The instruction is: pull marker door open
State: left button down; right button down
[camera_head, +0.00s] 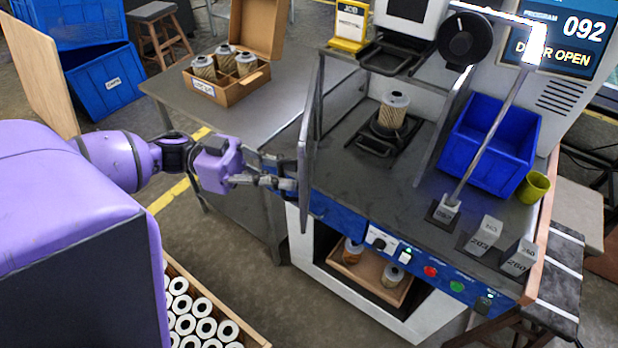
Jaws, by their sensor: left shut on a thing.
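The marker door (308,150) is a thin panel seen nearly edge-on at the left side of the marking machine. It stands swung out, and the machine's front is uncovered. My left gripper (284,183) is shut on the door's handle at the panel's left face; its fingers mostly hide the handle. The machine's screen (555,38) reads "DOOR OPEN" and "092". Inside, a filter cartridge (392,112) stands upright on a dark fixture (372,138). My right gripper is not in view.
A cardboard box (226,97) with several cartridges stands on the grey table at left. A blue bin (490,145), a yellow-green cup (533,187) and grey weight blocks (483,236) stand on the machine's deck. A crate of white-ended cartridges (205,328) is below my left arm.

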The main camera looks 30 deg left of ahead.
pick_arm(q)
jog(key=a+g+b, duration=0.1)
jog(key=a+b, duration=0.2)
jog(key=a, duration=1.3)
jog(key=shift+s+a+f+m+b, duration=0.2)
jog(key=shift+m+b, duration=0.1)
jog(key=shift+m, duration=0.1)
jog(key=c, duration=1.9)
grip_release()
jog(key=shift+o, duration=0.3)
jog(key=shift+r, duration=0.1)
jog(key=v, duration=0.7)
jog(key=shift+a, duration=0.2)
